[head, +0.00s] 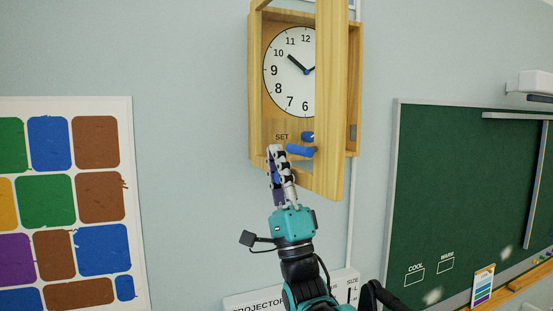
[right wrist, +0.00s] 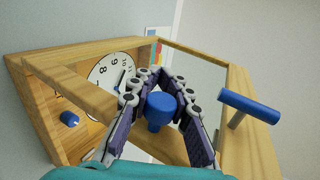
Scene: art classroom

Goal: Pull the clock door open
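The wooden wall clock (head: 255,80) has a white dial (head: 290,75). Its wood-framed door (head: 331,90) stands out from the case at an angle, so it is open. A blue bar handle (head: 300,150) is on the door and shows at the right of the right wrist view (right wrist: 248,107). A blue knob (right wrist: 69,119) sits on the case by SET. My right gripper (head: 275,150) is below the dial, at the door's lower part. The peg's mount is hidden. My left gripper is out of view.
A colour-swatch poster (head: 65,200) hangs on the left. A green chalkboard (head: 460,190) with a ledge is on the right. A PROJECTOR panel (head: 290,290) is on the wall below. The wall left of the clock is bare.

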